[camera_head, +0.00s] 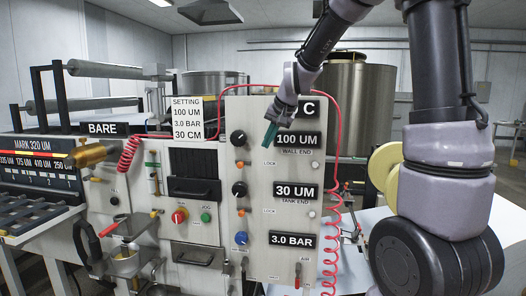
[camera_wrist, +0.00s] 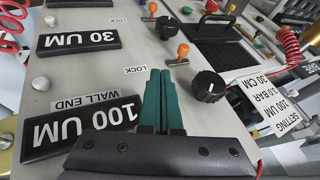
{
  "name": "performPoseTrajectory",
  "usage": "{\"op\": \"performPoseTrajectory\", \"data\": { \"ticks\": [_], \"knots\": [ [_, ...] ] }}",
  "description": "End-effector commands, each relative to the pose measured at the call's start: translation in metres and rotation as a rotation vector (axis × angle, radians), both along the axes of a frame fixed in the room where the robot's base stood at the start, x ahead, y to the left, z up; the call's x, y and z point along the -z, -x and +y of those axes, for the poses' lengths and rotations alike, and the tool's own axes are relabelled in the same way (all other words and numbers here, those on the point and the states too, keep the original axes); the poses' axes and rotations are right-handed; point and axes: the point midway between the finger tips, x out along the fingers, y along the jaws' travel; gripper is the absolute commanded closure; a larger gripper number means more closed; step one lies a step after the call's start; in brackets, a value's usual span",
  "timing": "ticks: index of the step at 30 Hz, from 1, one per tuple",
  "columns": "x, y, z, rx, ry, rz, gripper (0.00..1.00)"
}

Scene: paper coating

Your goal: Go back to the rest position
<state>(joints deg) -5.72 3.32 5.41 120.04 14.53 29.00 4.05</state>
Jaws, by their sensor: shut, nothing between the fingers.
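My gripper (camera_head: 271,133) is in front of the control panel (camera_head: 257,111), beside the upper display reading 100 UM (camera_head: 298,139). In the wrist view its green fingers (camera_wrist: 162,103) are shut together with nothing between them. They point across the panel face between the 100 UM display (camera_wrist: 82,132) and a black knob (camera_wrist: 208,86). I cannot tell whether the fingertips touch the panel. My arm reaches in from the upper right of the head view.
A 30 UM display (camera_head: 294,191) and a 3.0 BAR display (camera_head: 292,240) sit lower on the panel. Orange lock levers (camera_wrist: 182,53) stick out near the knobs. A setting card (camera_head: 188,119) stands to the left. A coiled red hose (camera_head: 330,250) hangs along the panel's right side.

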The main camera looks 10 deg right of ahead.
Motion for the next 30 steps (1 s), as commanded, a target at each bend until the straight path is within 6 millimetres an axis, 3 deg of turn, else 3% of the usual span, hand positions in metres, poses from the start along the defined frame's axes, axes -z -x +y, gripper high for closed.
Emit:
{"op": "performPoseTrajectory", "data": {
  "ticks": [6,17,20,23,30],
  "knots": [
    [-0.014,0.008,-0.005,0.001,0.0,0.0,1.0],
    [-0.015,0.01,-0.005,0.0,0.0,-0.001,1.0],
    [-0.024,0.021,-0.012,0.003,0.005,-0.009,1.0],
    [-0.042,0.048,-0.025,0.01,0.014,-0.021,1.0],
    [-0.075,0.151,-0.066,0.038,0.043,-0.049,1.0]
  ]
}}
